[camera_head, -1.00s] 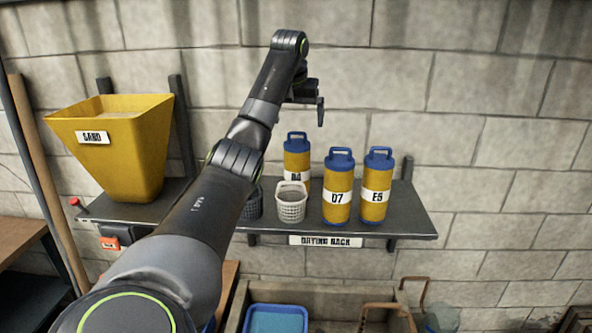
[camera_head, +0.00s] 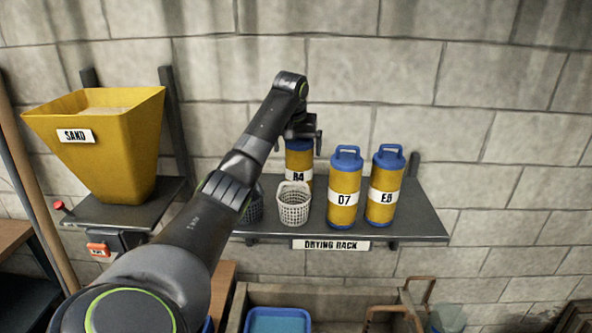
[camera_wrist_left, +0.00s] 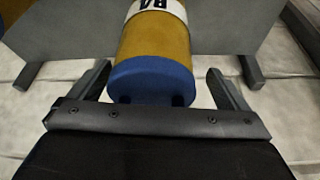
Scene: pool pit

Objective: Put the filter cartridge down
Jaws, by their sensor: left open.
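A yellow filter cartridge with a blue cap and a white label, apparently "B4" (camera_head: 299,172), stands on the drying rack (camera_head: 418,214). It also shows in the left wrist view (camera_wrist_left: 153,48), upside down there, with its blue cap nearest me. My left gripper (camera_head: 305,135) is open at the top of this cartridge. In the left wrist view its two fingers (camera_wrist_left: 158,76) stand apart on either side of the cap, with visible gaps. The cap's handle is mostly hidden. My right gripper is not in view.
Two more cartridges, D7 (camera_head: 345,190) and one labelled E-something (camera_head: 385,186), stand to the right. A white basket (camera_head: 294,204) stands in front; a dark basket (camera_head: 254,207) is partly behind my arm. A yellow sand hopper (camera_head: 105,150) is left. The rack's right end is free.

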